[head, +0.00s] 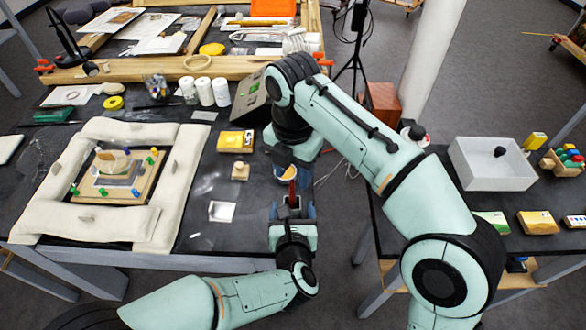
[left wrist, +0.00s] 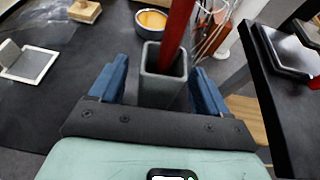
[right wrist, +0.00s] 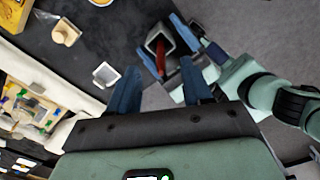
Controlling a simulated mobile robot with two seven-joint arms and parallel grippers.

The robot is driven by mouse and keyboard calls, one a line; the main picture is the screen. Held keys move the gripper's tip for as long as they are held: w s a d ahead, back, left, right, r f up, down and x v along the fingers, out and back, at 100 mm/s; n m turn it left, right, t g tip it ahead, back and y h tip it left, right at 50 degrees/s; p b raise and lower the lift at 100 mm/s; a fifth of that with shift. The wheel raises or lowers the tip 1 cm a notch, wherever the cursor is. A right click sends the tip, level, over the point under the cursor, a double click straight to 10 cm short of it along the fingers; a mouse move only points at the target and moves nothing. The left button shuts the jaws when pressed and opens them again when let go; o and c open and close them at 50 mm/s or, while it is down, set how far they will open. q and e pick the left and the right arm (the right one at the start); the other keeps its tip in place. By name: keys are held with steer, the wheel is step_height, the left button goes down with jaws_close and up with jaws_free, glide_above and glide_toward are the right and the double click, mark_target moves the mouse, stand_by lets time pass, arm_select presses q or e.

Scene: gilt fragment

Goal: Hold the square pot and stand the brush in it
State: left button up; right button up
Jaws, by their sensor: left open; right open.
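The grey square pot (left wrist: 163,88) stands between the two blue fingers of my left gripper (left wrist: 158,88), which is open, with a small gap beside the pot. The red-handled brush (left wrist: 178,30) stands in the pot, leaning a little; its lower end is hidden inside. The brush also shows in the head view (head: 292,194) and in the right wrist view (right wrist: 160,62), where it leans against the rim of the pot (right wrist: 152,42). My right gripper (right wrist: 162,88) is open and empty, above and behind the pot, apart from the brush.
A round tin with yellow contents (left wrist: 152,20) stands just behind the pot. A small white square dish (head: 222,211) and a wooden block (head: 240,171) lie to the left. A padded frame (head: 183,187) is farther left. A side table with a white bin (head: 470,172) is right.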

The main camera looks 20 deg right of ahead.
arm_select(q)
steer(key=v, duration=1.1)
steer(key=shift+s+a, duration=0.1)
